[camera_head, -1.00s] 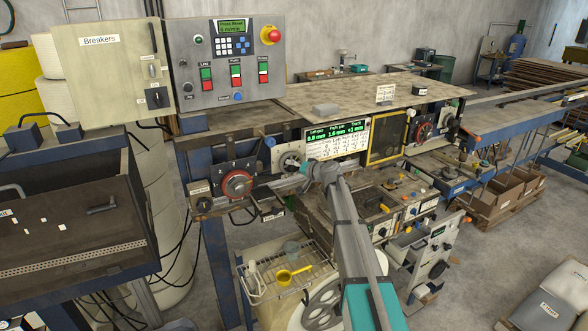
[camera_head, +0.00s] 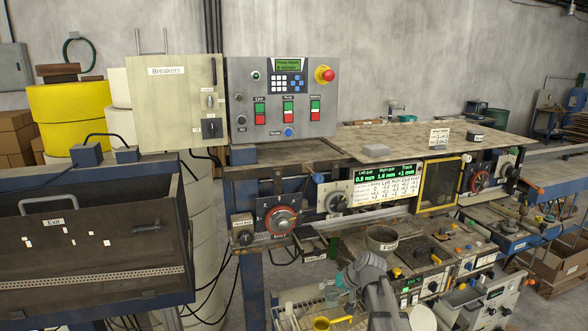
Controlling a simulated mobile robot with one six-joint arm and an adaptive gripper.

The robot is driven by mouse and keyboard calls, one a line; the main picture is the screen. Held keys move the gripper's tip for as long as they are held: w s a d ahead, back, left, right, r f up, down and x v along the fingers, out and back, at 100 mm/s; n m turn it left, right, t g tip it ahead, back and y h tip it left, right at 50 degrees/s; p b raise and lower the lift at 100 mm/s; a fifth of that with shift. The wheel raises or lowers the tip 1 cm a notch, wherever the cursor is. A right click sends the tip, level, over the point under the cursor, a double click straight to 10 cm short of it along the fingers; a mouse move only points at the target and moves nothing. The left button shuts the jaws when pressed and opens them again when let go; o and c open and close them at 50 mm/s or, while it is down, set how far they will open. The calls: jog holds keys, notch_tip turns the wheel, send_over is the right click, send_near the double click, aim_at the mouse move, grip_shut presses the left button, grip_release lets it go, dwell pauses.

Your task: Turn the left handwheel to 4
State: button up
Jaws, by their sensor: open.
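The left handwheel (camera_head: 281,221) is a red-rimmed wheel with a dark hub, on a dark plate with a scale at the machine's left front.
A second red handwheel (camera_head: 480,180) is at the machine's right. A cup-like pot (camera_head: 381,239) stands behind my arm. A yellow scoop (camera_head: 330,322) lies on the rack below. The control panel (camera_head: 283,98) stands above the left handwheel.

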jog(key=s+d+f+g+h+b, duration=0.2)
jog(key=s+f+h, duration=0.1)
jog(key=s, duration=0.7)
jog(key=s+d+f+g+h+b, duration=0.2)
jog(key=s+f, duration=0.3)
jog(key=s, duration=0.6)
jog(key=shift+d+f+g+h, duration=0.3)
jog(key=shift+d+h, duration=0.1)
jog(key=shift+d, duration=0.05)
